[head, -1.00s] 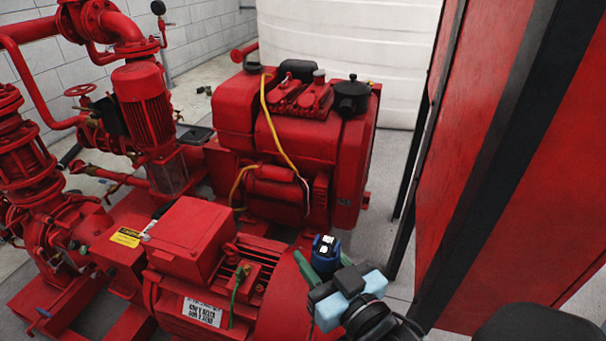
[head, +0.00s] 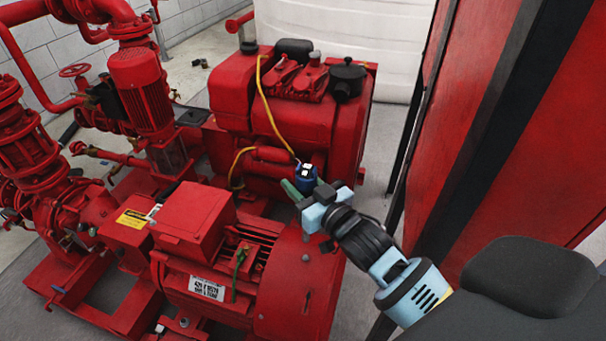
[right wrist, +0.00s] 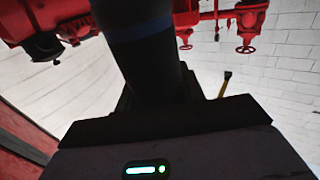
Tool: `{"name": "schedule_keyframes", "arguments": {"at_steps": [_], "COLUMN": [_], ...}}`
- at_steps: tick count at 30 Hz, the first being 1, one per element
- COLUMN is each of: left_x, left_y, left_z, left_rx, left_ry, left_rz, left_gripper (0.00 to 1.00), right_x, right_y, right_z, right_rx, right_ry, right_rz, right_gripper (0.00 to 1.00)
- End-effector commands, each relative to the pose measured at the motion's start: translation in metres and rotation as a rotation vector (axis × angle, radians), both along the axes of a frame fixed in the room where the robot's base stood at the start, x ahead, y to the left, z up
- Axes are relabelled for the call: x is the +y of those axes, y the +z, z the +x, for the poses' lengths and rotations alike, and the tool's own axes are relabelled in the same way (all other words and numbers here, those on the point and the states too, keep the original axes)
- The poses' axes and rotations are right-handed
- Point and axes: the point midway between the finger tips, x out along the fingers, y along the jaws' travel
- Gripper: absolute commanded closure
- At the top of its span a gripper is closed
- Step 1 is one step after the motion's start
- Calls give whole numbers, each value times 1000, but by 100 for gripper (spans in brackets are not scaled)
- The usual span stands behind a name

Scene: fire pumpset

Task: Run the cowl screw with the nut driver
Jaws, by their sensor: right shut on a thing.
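My right gripper (head: 304,189) is shut on the nut driver (head: 307,172), a blue and dark tool with a white-marked top. It holds the driver above and behind the red motor cowl (head: 285,290), in front of the red engine. In the right wrist view the driver (right wrist: 145,50) is a large dark cylinder with a blue band, rising from the gripper. Its working tip cannot be made out. A small grey spot (head: 305,257) on the cowl may be the cowl screw; it is too small to be sure. My left gripper is not in view.
The red engine (head: 290,125) with yellow cables stands behind. A red and black cabinet (head: 480,130) rises close on the right of my right arm. Red pumps and pipes (head: 40,160) fill the left. Some floor (head: 375,180) is clear between engine and cabinet.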

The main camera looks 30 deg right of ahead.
Motion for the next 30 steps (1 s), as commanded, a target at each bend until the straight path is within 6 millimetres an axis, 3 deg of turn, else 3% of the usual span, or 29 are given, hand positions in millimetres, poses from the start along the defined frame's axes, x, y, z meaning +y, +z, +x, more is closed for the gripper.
{"name": "schedule_keyframes", "arguments": {"at_steps": [10, 15, 23, 30], "left_x": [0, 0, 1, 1], "left_y": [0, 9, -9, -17], "left_z": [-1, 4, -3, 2], "left_rx": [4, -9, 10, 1], "left_ry": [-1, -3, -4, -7], "left_rz": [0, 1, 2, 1], "left_gripper": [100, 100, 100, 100], "right_x": [-1, -1, -1, -1], "right_y": [1, 4, -26, -49], "right_z": [2, 2, 1, 1], "right_rx": [-3, -5, 0, 0], "right_ry": [0, -2, -1, -2], "right_rz": [1, 2, 1, 1], "right_gripper": [88, 88, 88, 88]}}
